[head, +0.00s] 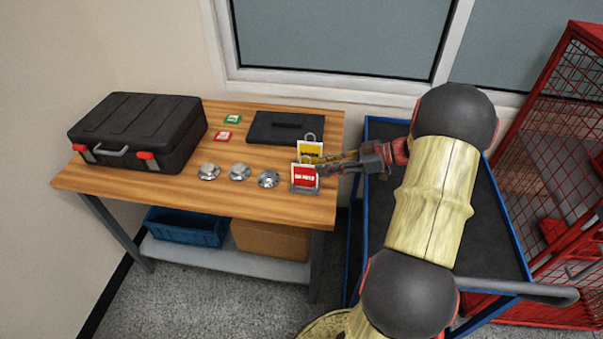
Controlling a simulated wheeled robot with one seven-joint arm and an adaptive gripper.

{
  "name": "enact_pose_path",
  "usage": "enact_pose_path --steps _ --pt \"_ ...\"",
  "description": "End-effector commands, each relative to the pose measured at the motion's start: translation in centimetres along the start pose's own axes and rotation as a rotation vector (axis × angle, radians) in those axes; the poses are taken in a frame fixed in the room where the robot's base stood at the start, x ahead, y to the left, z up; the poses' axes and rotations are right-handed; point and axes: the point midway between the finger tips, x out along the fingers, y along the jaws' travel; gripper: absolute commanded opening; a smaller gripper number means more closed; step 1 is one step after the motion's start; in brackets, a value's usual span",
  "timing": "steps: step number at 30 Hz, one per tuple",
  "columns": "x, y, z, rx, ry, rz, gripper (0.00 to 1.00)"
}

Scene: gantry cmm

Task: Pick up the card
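Several cards are on the wooden table. A red and white card (304,177) stands in a small grey holder near the right front edge. A yellow and white card (310,149) is just behind it.
The wooden table (110,180) also bears a black case (137,130), a black flat box (283,127), several metal discs (239,172) and a padlock (310,137). A blue-framed cart (492,235) stands right of the table under my arm. A red mesh cage (560,150) is at far right.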

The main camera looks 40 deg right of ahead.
Motion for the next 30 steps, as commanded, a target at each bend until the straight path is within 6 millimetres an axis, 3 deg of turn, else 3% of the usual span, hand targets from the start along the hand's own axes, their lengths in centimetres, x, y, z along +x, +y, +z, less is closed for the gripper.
enact_pose_path --steps 18,26,30 --pt "6.9 -0.9 0.4 0.001 -0.002 -0.003 0.25" --pt "7.2 -0.9 0.3 0.001 -0.002 -0.002 0.25" --pt "7.2 -0.9 0.3 0.001 -0.002 -0.002 0.17"
